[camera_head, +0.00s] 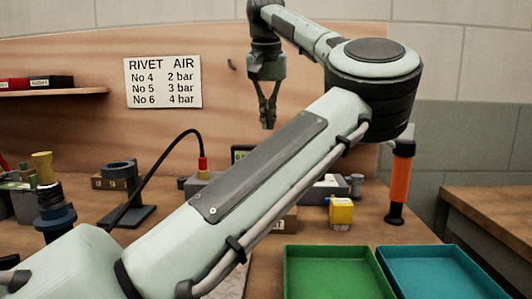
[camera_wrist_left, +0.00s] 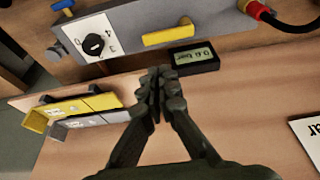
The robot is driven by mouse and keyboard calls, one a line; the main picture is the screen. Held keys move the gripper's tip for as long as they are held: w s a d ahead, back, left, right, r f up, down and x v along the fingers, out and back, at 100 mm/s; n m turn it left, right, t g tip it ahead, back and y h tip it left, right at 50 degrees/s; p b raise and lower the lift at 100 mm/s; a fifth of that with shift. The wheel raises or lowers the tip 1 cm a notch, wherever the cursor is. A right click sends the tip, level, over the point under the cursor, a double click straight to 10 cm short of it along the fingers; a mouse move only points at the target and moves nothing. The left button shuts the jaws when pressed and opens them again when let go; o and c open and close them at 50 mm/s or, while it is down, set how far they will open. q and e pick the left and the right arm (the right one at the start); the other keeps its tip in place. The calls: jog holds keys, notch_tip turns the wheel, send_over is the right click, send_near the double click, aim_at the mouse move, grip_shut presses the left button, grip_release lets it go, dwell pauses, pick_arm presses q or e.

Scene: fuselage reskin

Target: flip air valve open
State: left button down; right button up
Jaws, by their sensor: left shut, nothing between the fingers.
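My left gripper (camera_head: 267,122) points down in front of the wooden back board in the head view. Its fingertips meet and hold nothing; the shut fingers also show in the left wrist view (camera_wrist_left: 162,82). In the wrist view a grey air unit (camera_wrist_left: 130,22) carries a yellow lever (camera_wrist_left: 168,36), which looks like the air valve handle. A black dial knob (camera_wrist_left: 93,44) sits beside it. The fingertips appear apart from the lever. A small display (camera_wrist_left: 195,58) reads about 0.6 bar. In the head view my left arm hides most of the unit, including the lever. My right gripper is not in view.
A black hose (camera_head: 165,152) runs to a red connector (camera_head: 203,164). A green tray (camera_head: 335,250) and a teal tray (camera_head: 440,250) lie at the front right. An orange-handled tool (camera_head: 400,180) and a yellow block (camera_head: 341,212) stand behind them. A pressure sign (camera_head: 162,82) hangs on the board.

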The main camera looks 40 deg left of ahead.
pick_arm(q)
jog(key=shift+d, duration=0.1)
jog(key=x, duration=1)
jog(key=shift+s, duration=0.1)
